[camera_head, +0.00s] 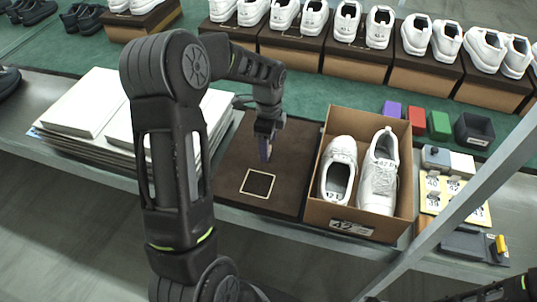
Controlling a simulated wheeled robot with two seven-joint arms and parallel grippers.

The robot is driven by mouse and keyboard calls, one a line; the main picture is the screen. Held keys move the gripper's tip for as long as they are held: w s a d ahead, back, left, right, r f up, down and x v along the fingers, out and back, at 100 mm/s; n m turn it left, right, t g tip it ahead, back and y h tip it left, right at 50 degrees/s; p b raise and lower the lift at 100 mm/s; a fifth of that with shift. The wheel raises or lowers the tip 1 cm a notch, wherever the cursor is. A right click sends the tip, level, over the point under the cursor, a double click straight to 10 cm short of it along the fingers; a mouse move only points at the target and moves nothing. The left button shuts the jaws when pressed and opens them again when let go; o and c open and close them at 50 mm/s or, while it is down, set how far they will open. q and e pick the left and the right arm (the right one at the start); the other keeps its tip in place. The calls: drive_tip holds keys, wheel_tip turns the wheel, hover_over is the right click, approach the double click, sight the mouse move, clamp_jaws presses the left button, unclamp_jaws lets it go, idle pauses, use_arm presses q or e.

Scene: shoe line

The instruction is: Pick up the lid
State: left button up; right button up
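The dark brown lid (285,195) lies flat on the table at the middle, with a pale square outline on it. It is just left of an open brown shoe box (348,226) marked 42, which holds a pair of white shoes (380,180). My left gripper (265,152) points down over the far middle part of the lid. Its fingers are seen narrow and nearly edge-on, so their gap is unclear, as is any contact with the lid. My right gripper is not in view; only part of my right arm shows at the bottom right.
White flat boxes or sheets (85,100) are stacked on the left. Purple, red and green blocks (439,124) and a dark bin (474,130) stand to the right. Number cards (437,190) lie beside the shoe box. Shoes on boxes line the back (418,70).

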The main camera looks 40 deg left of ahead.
use_arm(q)
drive_tip(key=shift+f, duration=0.85)
clamp_jaws()
idle(0.4)
drive_tip(key=shift+r, duration=0.2)
wheel_tip(320, 180, up, 18)
drive_tip(key=shift+b, duration=0.45)
drive_tip(key=shift+f, duration=0.15)
idle(0.4)
